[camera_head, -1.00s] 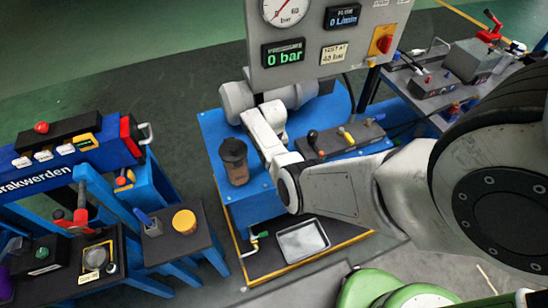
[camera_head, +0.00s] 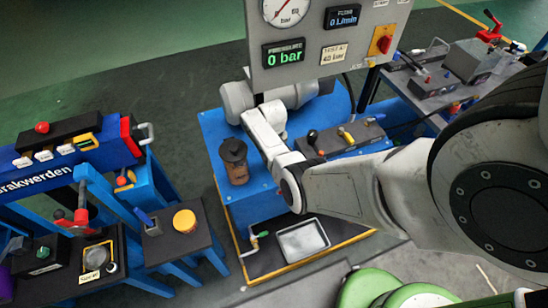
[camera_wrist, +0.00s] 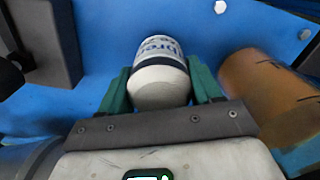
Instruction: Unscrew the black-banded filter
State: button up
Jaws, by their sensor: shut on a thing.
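In the wrist view a white cylindrical filter (camera_wrist: 160,80) with dark blue lettering and a thin dark band stands between the green fingers of my gripper (camera_wrist: 160,92). The fingers touch it on both sides, and my gripper is shut on it. Whether the band is black or dark blue is hard to tell. In the head view my own arm hides the gripper and the filter.
A gauge panel (camera_head: 335,30) reading 0 bar rises behind. A metal tray (camera_head: 302,239) lies below.

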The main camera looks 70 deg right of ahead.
jog(key=shift+n, duration=1.8)
grip_shut()
jog(key=shift+n, duration=0.8)
jog(key=n, duration=0.4)
jog(key=shift+r, duration=0.1)
jog(key=shift+w+n, duration=0.1)
jog(key=shift+n, duration=0.5)
